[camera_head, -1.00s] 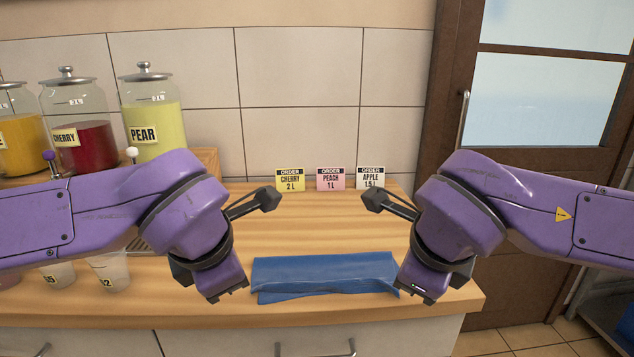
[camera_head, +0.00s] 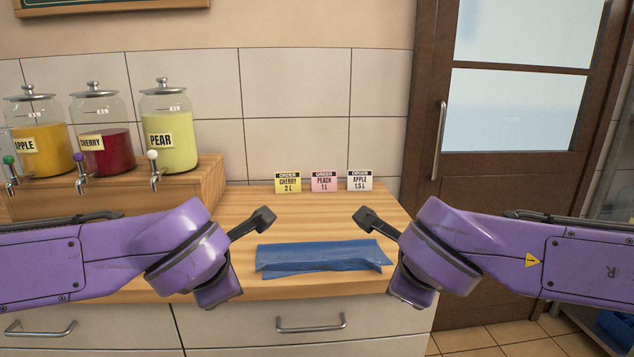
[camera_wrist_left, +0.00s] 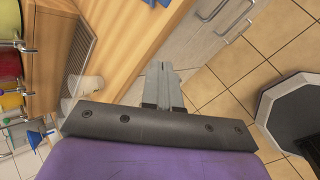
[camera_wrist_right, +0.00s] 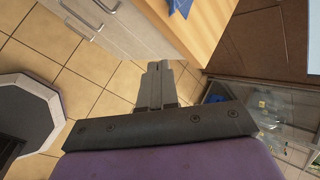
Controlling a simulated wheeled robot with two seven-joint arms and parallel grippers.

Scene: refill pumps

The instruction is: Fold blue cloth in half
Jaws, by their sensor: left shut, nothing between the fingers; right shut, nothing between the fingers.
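The blue cloth (camera_head: 320,256) lies on the wooden counter as a wide, narrow strip. It looks doubled over, with a layer edge along its front and right side. A corner of it shows at the top of the left wrist view (camera_wrist_left: 150,3) and of the right wrist view (camera_wrist_right: 181,7). My left gripper (camera_wrist_left: 160,68) is shut and empty, clear of the cloth's left end. My right gripper (camera_wrist_right: 158,66) is shut and empty, clear of its right end. In the wrist views both grippers are over the floor side of the counter's front edge.
Juice jars, such as the pear jar (camera_head: 168,130), stand on a wooden stand (camera_head: 190,185) at the left. The counter (camera_head: 240,220) is clear around the cloth. A door (camera_head: 510,120) is at the right.

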